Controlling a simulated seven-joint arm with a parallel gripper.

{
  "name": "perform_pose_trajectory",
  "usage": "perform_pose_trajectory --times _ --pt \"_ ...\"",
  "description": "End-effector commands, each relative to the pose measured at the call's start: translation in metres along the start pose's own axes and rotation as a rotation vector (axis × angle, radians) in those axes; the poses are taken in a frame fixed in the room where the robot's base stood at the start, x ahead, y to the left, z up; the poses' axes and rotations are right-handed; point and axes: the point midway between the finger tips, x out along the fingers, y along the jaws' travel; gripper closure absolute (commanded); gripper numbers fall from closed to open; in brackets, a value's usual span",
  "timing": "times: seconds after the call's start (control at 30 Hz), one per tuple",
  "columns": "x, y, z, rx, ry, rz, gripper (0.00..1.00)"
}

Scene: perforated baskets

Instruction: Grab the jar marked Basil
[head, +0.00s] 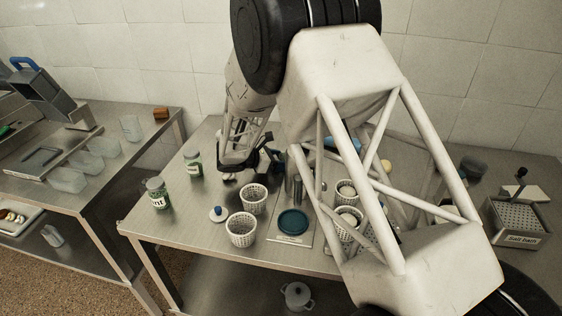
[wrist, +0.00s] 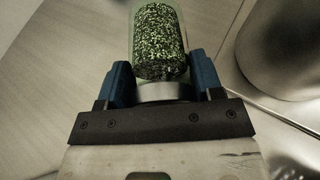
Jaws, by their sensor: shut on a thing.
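In the wrist view, my gripper (wrist: 162,70) is shut on a clear jar (wrist: 160,42) filled with dark green flaked herb. Its blue fingers press on both sides near the pale lid (wrist: 167,92). No label shows on this jar, so I cannot read its name. In the head view, my gripper (head: 231,172) is low over the middle table, and the held jar cannot be made out there. Two green-labelled jars stand to its left: a front one (head: 157,194), whose label seems to end in "NT", and a back one (head: 192,161), whose label is too small to read.
A "Salt bath" box (head: 518,222) is far right. A metal vessel (wrist: 285,45) stands close right of the held jar.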

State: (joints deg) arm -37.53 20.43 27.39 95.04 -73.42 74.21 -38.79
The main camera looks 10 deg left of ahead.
Motion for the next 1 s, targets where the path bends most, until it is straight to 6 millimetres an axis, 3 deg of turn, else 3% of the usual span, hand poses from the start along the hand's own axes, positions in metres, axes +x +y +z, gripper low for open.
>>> perform_pose_trajectory --times 0.17,0.7,1.0 --pt "-0.005 0.000 0.013 0.002 0.000 0.000 0.73" --pt "-0.033 0.000 0.080 0.002 -0.001 0.000 0.73" --pt "-0.037 0.000 0.091 0.000 0.000 0.000 0.73"
